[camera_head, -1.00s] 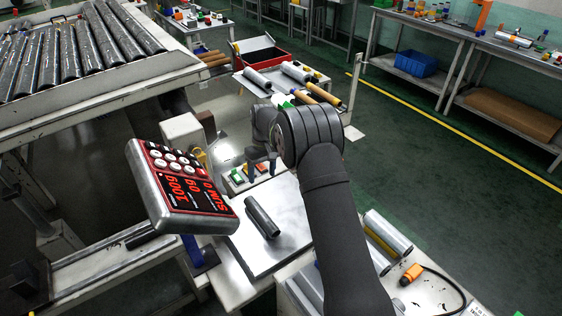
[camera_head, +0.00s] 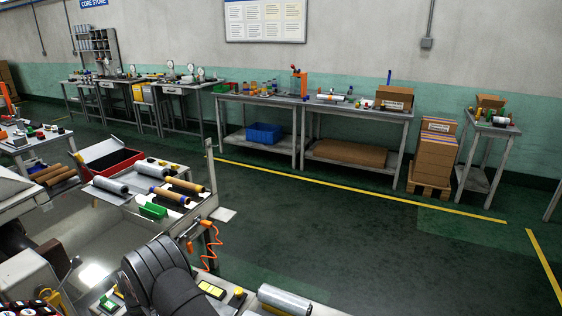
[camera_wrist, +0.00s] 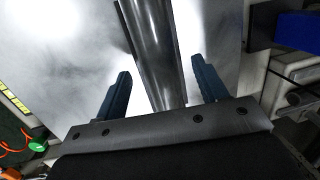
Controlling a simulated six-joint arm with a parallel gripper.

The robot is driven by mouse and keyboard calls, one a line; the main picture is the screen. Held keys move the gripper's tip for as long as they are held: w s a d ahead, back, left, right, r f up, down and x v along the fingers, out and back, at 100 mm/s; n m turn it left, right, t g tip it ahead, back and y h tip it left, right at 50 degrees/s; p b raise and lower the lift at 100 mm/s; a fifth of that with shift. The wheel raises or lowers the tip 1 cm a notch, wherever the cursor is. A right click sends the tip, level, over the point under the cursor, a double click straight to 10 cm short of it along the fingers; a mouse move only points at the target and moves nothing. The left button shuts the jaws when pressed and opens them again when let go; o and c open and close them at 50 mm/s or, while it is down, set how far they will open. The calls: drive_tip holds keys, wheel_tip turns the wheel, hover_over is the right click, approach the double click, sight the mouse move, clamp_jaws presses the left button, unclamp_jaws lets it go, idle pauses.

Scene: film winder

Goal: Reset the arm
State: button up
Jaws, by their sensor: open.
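My gripper (camera_wrist: 159,90) is open in the wrist view, its two blue fingers apart. A dark grey tube (camera_wrist: 158,45) lies on a bright metal plate (camera_wrist: 75,50) and shows between the fingers. A gap shows on each side of the tube, and I cannot tell how far below the fingers it lies. In the head view only part of my dark arm shows at the bottom. My gripper, the tube and the plate are outside that view.
A side table with rolls (camera_head: 112,184) and an open red box (camera_head: 108,158) stands at left. Benches (camera_head: 310,104) line the wall, with a blue bin (camera_head: 263,133) below. A film roll (camera_head: 284,298) lies at the bottom. The green floor (camera_head: 330,220) is clear.

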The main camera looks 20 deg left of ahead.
drive_tip(key=shift+r, duration=0.55)
drive_tip(key=shift+f, duration=0.1)
